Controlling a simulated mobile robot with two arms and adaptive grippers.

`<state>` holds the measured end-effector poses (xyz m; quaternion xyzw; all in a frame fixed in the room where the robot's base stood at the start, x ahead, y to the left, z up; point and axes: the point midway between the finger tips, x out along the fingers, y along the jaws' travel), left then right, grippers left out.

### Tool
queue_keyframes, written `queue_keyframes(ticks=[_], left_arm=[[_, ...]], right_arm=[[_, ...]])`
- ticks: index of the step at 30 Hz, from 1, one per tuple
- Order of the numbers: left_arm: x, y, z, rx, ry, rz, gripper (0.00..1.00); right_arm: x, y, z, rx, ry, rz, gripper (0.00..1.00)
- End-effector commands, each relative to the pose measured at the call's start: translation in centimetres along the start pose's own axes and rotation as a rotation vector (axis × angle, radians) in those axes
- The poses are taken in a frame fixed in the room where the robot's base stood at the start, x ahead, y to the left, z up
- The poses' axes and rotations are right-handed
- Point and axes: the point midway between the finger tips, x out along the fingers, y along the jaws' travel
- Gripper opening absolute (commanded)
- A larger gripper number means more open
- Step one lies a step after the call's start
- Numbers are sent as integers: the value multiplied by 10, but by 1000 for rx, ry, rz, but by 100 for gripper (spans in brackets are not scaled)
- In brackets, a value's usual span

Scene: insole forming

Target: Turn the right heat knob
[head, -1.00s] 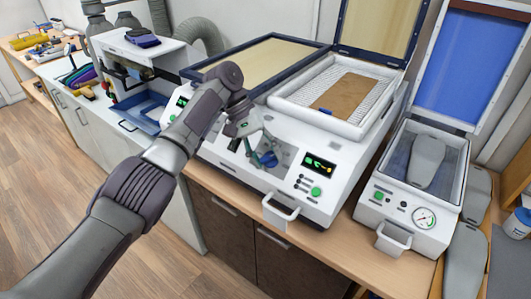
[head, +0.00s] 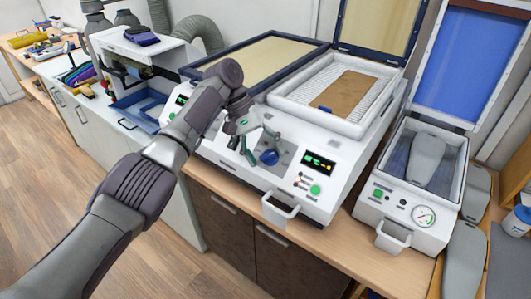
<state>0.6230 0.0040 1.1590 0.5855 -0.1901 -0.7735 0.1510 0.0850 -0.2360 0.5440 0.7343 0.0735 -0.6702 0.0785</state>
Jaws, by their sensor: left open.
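The blue heat knob (head: 268,157) sits on a dark plate on the sloped front of the white heating machine (head: 235,176), left of the right green display (head: 318,163). My left gripper (head: 257,145) is open and empty, just up and left of the knob, with its fingers spread. The knob shows almost whole and appears free of the fingers. I cannot tell its turned angle. My right gripper is not in view.
A green button (head: 315,189) and a white handle (head: 280,209) are on the machine's front. A brown sheet (head: 346,94) lies in its open right tray. A smaller press (head: 407,209) with a raised blue lid (head: 468,62) stands to the right.

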Motion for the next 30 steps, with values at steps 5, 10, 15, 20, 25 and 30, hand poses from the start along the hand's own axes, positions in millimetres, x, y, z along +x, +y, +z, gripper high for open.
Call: queue_keyframes(ticks=[5,10,15,20,25,30], left_arm=[[-25,1,0,0,3,2,73],[-54,1,0,-1,2,0,73],[-70,0,-1,-2,0,0,73],[-73,0,0,0,-1,0,73],[-72,0,0,0,-1,0,73],[-73,0,0,-1,-1,0,73]], right_arm=[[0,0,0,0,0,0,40],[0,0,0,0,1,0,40],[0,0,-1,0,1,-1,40],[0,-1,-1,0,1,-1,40],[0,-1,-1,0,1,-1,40],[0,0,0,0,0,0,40]])
